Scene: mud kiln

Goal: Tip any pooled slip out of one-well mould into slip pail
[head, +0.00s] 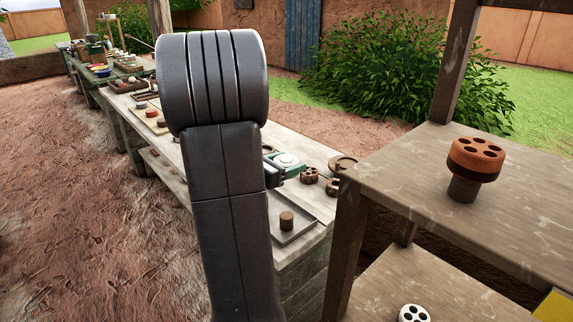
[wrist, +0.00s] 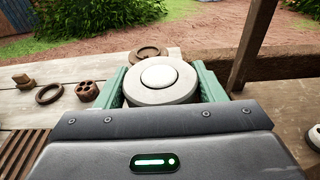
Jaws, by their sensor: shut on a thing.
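My gripper (wrist: 161,82) is shut on a round pale grey-white piece (wrist: 160,95), which looks like the one-well mould. Its single round middle shows lighter, and I cannot tell whether slip is pooled in it. The green fingers press on its left and right sides, and its face is turned up toward the wrist camera. In the head view the mould (head: 288,160) shows just right of my arm, over the near end of the long bench (head: 308,252); the arm hides part of my gripper there. I cannot pick out the slip pail in either view.
A brown ring (wrist: 148,54) lies just beyond the mould; another ring (wrist: 49,94) and a holed brown piece (wrist: 87,90) lie left. A tray (head: 302,232) holds a brown cylinder (head: 287,220). A shelf (head: 425,190) at right bears a holed terracotta disc (head: 476,158). Open ground lies left.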

